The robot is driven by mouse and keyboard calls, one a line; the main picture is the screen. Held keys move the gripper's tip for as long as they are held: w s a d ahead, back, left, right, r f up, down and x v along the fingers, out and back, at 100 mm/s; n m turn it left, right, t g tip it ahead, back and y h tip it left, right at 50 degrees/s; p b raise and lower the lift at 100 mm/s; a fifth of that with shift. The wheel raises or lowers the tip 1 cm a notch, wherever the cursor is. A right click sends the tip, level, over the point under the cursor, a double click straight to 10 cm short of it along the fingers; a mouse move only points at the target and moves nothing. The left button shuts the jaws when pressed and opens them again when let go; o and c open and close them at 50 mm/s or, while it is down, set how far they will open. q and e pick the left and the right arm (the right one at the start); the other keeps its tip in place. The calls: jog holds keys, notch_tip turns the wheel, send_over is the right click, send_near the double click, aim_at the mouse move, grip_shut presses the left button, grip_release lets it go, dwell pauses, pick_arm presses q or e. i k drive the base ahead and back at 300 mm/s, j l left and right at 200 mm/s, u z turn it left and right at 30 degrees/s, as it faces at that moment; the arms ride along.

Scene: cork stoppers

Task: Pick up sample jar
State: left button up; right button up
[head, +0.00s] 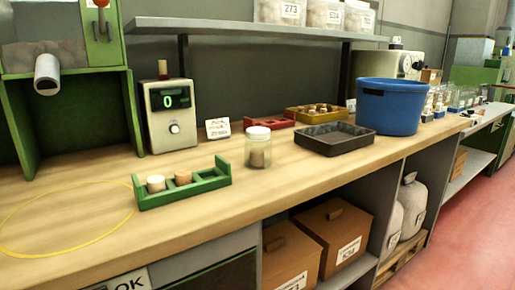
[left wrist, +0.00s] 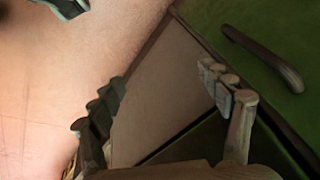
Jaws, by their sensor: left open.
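The sample jar (head: 257,148) is a clear glass jar with a pale lid, standing upright on the wooden bench in the head view. Something cork-coloured shows inside it. It stands just right of a green rack (head: 182,187) that holds two cork stoppers (head: 156,184). My left gripper (left wrist: 165,110) shows only in the left wrist view, with its two fingers spread apart and nothing between them. It is above the bench front, near a green drawer with a dark handle. The jar is not clearly visible in the left wrist view. My right gripper is in neither view.
A black tray (head: 335,139), a blue bucket (head: 390,106), a red rack (head: 268,121) and a yellow tray (head: 318,114) stand behind and right of the jar. A display device (head: 169,115) stands behind the green rack. Bench around the jar's front is clear.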

aim_at(258, 152)
jog(key=i+l+u, duration=0.1)
jog(key=u, duration=0.3)
jog(key=l+u, duration=0.25)
jog(key=u, duration=0.2)
jog(key=l+u, duration=0.2)
jog(key=u, duration=0.2)
jog(key=l+u, duration=0.25)
jog(key=l, duration=0.3)
jog(key=k+l+u, duration=0.25)
jog(key=l, duration=0.9)
jog(key=k+l+u, duration=0.1)
jog(key=l, duration=0.45)
